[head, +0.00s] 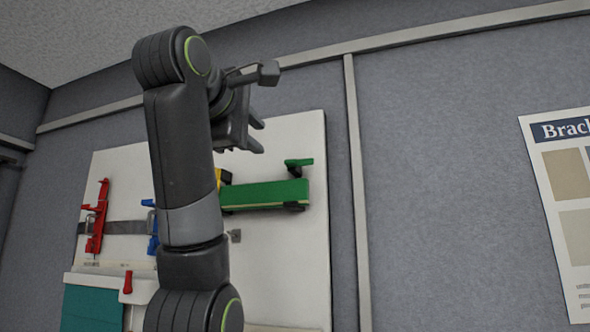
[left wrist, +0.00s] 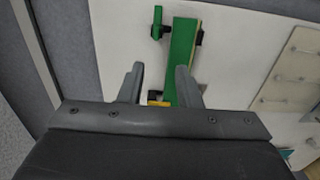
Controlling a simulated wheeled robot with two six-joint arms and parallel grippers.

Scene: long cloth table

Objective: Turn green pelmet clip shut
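The green pelmet (head: 262,195) is a long green bar mounted on the white wall board. A small green clip lever (head: 299,163) stands just above its right end. In the left wrist view the green bar (left wrist: 182,55) runs down from the top, with the green clip lever (left wrist: 157,18) beside its far end, apart from the bar's face. My left gripper (head: 260,137) is open and empty, above and left of the lever in the head view. In the left wrist view its spread fingers (left wrist: 160,76) are short of the lever. My right gripper is not in view.
The white board (head: 290,260) also carries a red clip (head: 98,215), a blue clip (head: 153,235) partly behind my arm, and a yellow part (head: 222,178) near the green bar. A teal-fronted white bin (head: 92,305) is low left. A poster (head: 565,205) hangs right.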

